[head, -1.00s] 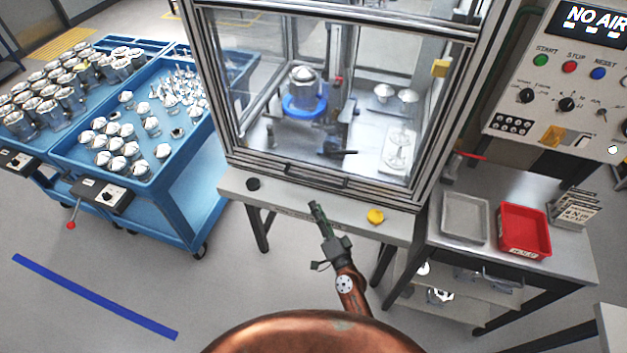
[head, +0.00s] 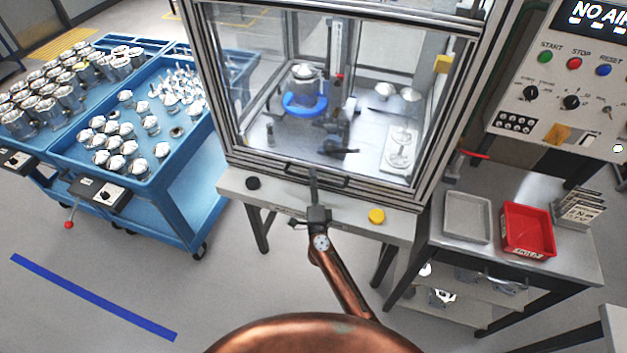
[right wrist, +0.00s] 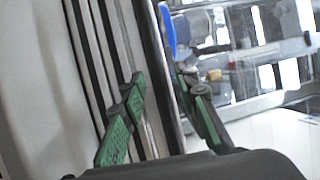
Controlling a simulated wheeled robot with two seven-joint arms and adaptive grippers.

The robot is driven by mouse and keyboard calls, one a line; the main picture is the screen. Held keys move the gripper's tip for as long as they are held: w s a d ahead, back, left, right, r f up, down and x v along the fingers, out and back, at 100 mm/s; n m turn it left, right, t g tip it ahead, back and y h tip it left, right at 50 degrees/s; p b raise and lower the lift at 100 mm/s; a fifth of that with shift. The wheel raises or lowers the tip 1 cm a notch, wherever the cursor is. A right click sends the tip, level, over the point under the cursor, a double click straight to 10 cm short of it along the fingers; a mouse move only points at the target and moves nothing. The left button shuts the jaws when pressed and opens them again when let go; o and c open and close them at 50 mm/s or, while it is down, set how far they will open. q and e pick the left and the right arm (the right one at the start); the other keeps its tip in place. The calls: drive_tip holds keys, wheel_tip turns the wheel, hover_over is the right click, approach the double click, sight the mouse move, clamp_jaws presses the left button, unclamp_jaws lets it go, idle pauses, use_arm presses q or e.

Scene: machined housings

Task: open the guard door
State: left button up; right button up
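The guard door (head: 345,95) is a clear panel in a metal frame on the front of the machine cabinet, and it is shut. A dark bar handle (head: 337,183) runs along its lower edge. My right gripper (head: 313,175) is in front of the lower frame, with its fingertips at the handle. In the right wrist view, its two green-padded fingers (right wrist: 165,100) are apart, with the door's frame bars (right wrist: 98,60) behind and between them. Whether they touch the handle cannot be told. My left gripper is not in view.
Black (head: 253,183) and yellow (head: 376,216) buttons sit on the ledge below the door. Blue carts (head: 185,190) with metal parts stand left. A side table (head: 480,250) with a grey tray (head: 467,240) and a red bin (head: 527,253) stands right, below the control panel (head: 560,100).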

drive_tip(key=shift+w, duration=0.15)
drive_tip(key=shift+c, duration=0.3)
clamp_jaws()
idle(0.4)
